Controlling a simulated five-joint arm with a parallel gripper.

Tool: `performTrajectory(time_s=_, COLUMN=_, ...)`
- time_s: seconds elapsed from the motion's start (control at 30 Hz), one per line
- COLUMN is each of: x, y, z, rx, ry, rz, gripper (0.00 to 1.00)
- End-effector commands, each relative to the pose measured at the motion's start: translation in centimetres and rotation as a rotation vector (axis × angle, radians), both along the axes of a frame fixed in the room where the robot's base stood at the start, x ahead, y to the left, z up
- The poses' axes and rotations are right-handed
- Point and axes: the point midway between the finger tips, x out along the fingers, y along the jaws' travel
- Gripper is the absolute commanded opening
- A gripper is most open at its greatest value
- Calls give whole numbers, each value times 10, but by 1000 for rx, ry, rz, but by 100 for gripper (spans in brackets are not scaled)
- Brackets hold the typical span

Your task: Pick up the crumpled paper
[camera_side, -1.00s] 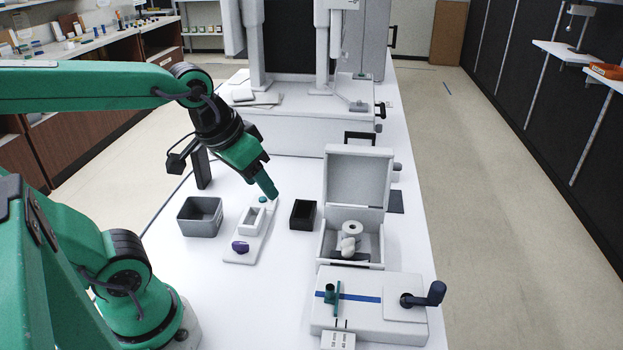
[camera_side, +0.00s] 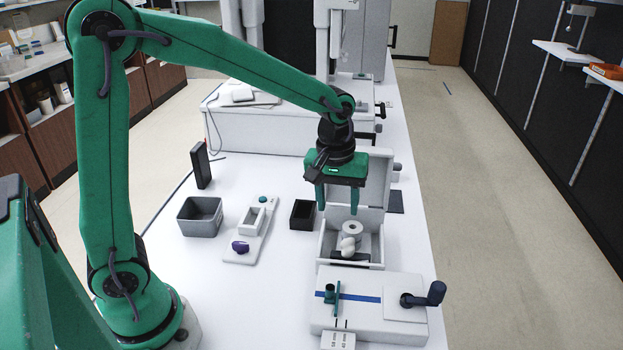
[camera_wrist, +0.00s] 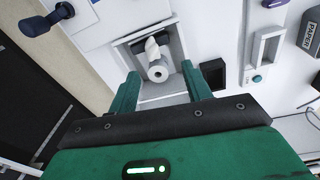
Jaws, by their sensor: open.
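The crumpled paper (camera_side: 347,246) is a small white lump inside the open light-grey box (camera_side: 324,245). It lies against a white paper roll (camera_side: 352,229). In the wrist view the crumpled paper (camera_wrist: 152,47) shows just beyond the roll (camera_wrist: 158,72). My gripper (camera_side: 338,209) is open and empty, pointing down above the box, in front of its raised lid. In the wrist view its two green fingers (camera_wrist: 160,82) are spread, with the roll and the paper seen beyond the gap between them.
Left of the box stand a small black tray (camera_side: 303,214), a white stand with a purple lump (camera_side: 240,246) and a grey bin (camera_side: 199,217). A white device with a dark crank (camera_side: 424,296) is in front. The table's left front is clear.

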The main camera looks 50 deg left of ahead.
Motion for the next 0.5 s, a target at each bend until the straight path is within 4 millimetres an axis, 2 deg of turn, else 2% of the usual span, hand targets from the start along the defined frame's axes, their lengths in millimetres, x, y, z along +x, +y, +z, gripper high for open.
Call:
performTrajectory(time_s=0.1, x=13, y=-7, z=-19, rx=1, ry=39, rz=54, gripper=49)
performTrajectory(time_s=0.23, x=21, y=-11, z=-32, rx=3, ry=65, rz=99, gripper=49)
performTrajectory(time_s=0.5, x=26, y=-14, z=-40, rx=5, ry=79, rz=126, gripper=49)
